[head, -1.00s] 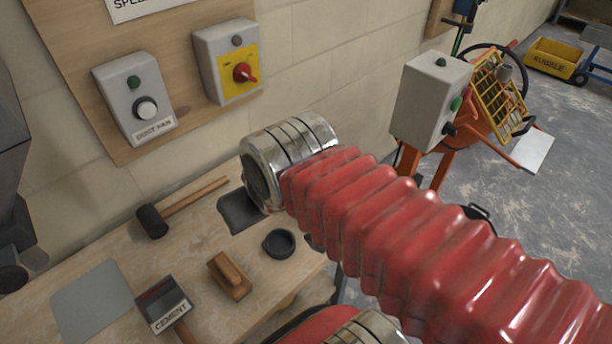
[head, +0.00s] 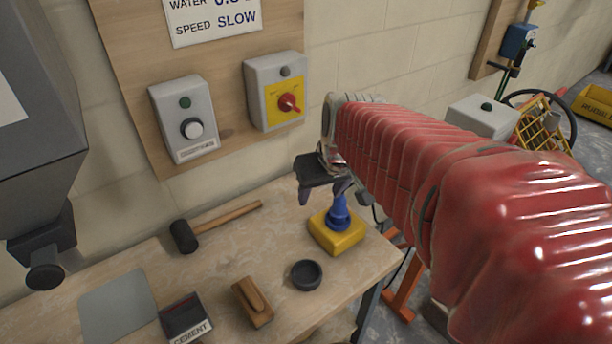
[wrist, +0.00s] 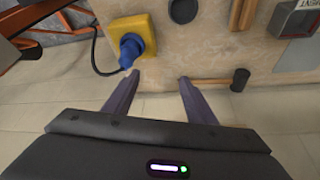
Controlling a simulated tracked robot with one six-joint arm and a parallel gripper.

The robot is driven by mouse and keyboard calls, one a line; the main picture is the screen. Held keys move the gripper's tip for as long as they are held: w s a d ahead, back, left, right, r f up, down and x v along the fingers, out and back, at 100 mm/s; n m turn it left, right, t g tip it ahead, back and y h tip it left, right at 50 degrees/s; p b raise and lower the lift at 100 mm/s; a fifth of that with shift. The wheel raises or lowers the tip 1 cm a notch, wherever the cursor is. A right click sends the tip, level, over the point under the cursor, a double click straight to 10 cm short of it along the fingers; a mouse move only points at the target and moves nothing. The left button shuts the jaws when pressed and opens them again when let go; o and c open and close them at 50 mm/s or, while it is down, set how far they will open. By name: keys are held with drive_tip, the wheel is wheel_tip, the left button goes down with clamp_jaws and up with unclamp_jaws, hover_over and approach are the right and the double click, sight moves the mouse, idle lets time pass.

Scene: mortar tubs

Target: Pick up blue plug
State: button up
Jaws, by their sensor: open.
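The blue plug (head: 339,214) stands on a yellow socket box (head: 337,236) near the right end of the workbench. In the wrist view the blue plug (wrist: 130,50) is at upper left, seated in the yellow box (wrist: 146,31). My gripper (head: 338,188) hangs just above and behind the plug in the head view. In the wrist view my gripper (wrist: 156,77) has its two fingers spread with nothing between them. The plug lies just beyond the tip of the left finger, apart from it as far as I can tell.
A dark cable (wrist: 97,60) runs beside the yellow box. Wall switches (head: 277,91) stand behind.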

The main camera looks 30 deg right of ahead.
drive_tip(key=m, duration=0.1)
approach(337, 203)
drive_tip(key=w+d, duration=0.1)
drive_tip(key=w, duration=0.1)
drive_tip(key=shift+s+d+r, duration=0.15)
drive_tip(key=shift+d+r, duration=0.05)
drive_tip(key=shift+f, duration=0.1)
drive_tip(key=shift+x, duration=4.15)
drive_tip(key=shift+s+d+f, duration=0.1)
drive_tip(key=shift+f, duration=0.1)
drive_tip(key=shift+s+x, duration=0.2)
drive_tip(key=shift+x, duration=2.3)
drive_tip(key=shift+d, duration=0.1)
drive_tip(key=shift+c, duration=0.5)
drive_tip(key=c, duration=0.9)
